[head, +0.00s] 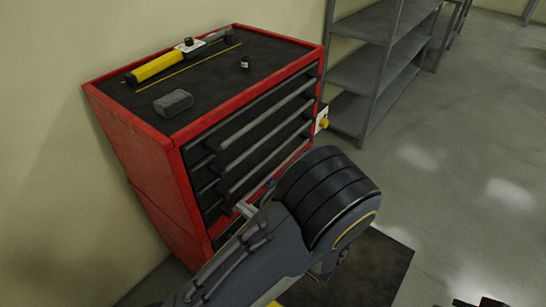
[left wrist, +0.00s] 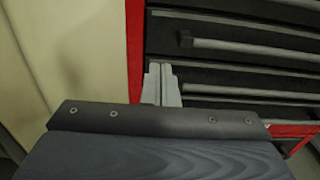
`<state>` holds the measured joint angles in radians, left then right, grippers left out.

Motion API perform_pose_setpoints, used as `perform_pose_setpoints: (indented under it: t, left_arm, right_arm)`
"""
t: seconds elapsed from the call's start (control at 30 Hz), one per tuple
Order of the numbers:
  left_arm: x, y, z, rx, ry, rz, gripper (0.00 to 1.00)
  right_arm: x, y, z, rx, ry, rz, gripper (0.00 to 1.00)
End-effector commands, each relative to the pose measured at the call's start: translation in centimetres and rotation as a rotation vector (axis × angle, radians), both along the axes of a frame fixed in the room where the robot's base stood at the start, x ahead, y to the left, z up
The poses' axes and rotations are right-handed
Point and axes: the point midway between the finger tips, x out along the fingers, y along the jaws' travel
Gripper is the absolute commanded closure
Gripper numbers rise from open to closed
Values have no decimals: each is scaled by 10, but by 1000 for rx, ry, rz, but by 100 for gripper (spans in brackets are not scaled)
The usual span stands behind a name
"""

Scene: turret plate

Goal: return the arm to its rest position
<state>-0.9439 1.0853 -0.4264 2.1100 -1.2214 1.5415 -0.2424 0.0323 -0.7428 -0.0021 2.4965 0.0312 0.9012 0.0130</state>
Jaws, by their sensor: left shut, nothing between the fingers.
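My left arm (head: 290,225) comes in from the bottom of the head view, its dark rounded joint in front of the red tool chest (head: 135,140). My left gripper (head: 245,209) shows small beside the lower drawers, mostly hidden by the arm. In the left wrist view its pale fingers (left wrist: 161,80) are together with nothing between them. They point toward the chest's red left edge and drawer fronts. I cannot tell whether they touch the chest. My right gripper cannot be made out.
On the chest's black top lie a yellow and black tool (head: 155,66), a thin rod (head: 188,68), a grey block (head: 173,103) and a small dark cube (head: 245,63). Bar handles (head: 265,130) project from the drawers. Grey shelving (head: 365,70) stands behind.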

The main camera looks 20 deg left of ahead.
Motion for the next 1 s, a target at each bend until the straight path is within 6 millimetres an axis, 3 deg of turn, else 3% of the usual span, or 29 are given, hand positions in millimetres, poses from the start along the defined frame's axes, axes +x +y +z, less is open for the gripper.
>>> perform_pose_setpoints:
  t: [0.27, 0.43, 0.57, 0.8, 1.0]
  left_arm:
    - [-9, 11, 0, -77, -5, 67, 100]
    - [-48, 42, -7, -392, -50, 340, 100]
    - [-86, 53, -12, -699, -132, 601, 100]
    - [-133, 37, -3, -1232, -386, 1032, 100]
    - [-146, 16, 26, -1640, -700, 1307, 100]
  right_arm:
    - [0, 0, 0, 0, 0, 0, 100]
    - [0, 0, 0, 0, 0, 0, 100]
    - [0, 0, 0, 0, 0, 0, 100]
    - [0, 0, 0, 0, 0, 0, 100]
    - [0, 0, 0, 0, 0, 0, 100]
